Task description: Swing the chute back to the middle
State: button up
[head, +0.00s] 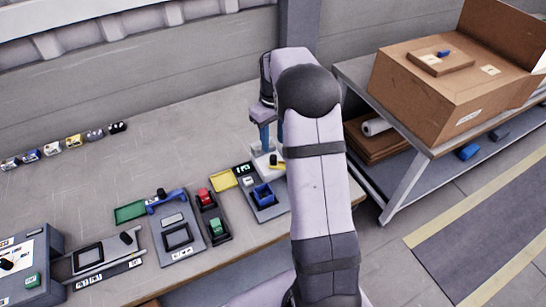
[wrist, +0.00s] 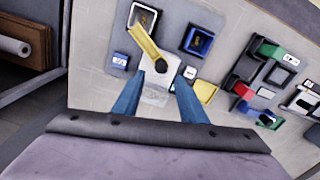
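The chute (wrist: 147,45) is a yellow bar with a round black knob at its near end. A bit of yellow with the black knob (head: 274,160) shows in the head view; my arm hides the rest. My gripper (wrist: 158,92) is open and empty. Its two blue fingers reach down toward a white plate (wrist: 154,97), one to each side, with the knob just beyond and between their tips. I cannot tell whether they touch anything.
A blue bin (head: 264,196) and a yellow tray (head: 222,181) lie close by. Further left are red and green blocks, a green tray (head: 130,212) and a blue bar (head: 167,202). A cardboard box (head: 440,80) stands on a side table at right.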

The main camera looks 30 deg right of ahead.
aim_at(273, 157)
jog(key=shift+a+f+p, duration=0.1)
jog(key=shift+f+p, duration=1.15)
jog(key=shift+f, duration=2.45)
jog(key=shift+c, duration=0.5)
grip_shut()
